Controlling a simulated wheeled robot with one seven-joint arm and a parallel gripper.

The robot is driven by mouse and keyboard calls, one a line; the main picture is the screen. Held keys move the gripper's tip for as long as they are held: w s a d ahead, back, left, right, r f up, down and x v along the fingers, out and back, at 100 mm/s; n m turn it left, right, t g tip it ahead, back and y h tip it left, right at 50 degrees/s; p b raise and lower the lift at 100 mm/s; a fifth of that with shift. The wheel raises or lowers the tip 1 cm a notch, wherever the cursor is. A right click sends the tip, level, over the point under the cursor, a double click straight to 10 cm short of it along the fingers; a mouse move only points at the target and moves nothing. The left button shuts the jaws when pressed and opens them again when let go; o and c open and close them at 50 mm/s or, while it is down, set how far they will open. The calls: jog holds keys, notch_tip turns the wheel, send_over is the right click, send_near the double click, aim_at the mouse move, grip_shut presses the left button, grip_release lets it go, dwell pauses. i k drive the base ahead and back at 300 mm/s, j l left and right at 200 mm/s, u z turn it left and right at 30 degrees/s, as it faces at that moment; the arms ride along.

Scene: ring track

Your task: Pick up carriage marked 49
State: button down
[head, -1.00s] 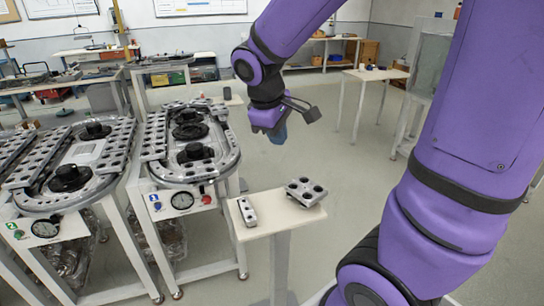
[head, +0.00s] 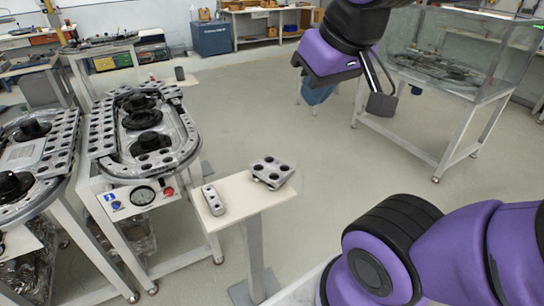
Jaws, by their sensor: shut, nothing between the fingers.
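Two grey metal carriages rest on a small pale stand (head: 239,202). A narrow carriage (head: 213,200) with a row of holes lies at the left end. A wider carriage (head: 271,172) with several dark round holes lies at the right and looks tilted. More holed carriages (head: 103,132) sit around the ring track at left. No number is readable, so I cannot tell which is marked 49. My gripper (head: 318,94) hangs in the air, up and right of the stand, apart from all carriages.
A ring track (head: 190,152) on a white frame with a gauge stands left of the stand, with another track (head: 18,190) farther left. A glass-walled case (head: 466,90) on a table is at the right. A blue box (head: 212,38) stands behind. Open floor lies between.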

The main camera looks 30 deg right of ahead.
aim_at(273, 171)
jog(key=i+j+z, duration=0.15)
jog(key=j+z, duration=0.15)
jog(key=i+j+z, duration=0.1)
jog(key=j+z, duration=0.15)
jog(key=j, duration=0.15)
jog(key=i+j+z, duration=0.1)
jog(key=j+z, duration=0.2)
jog(key=j, duration=0.45)
jog(key=i+j, duration=0.15)
jog(key=j, duration=0.35)
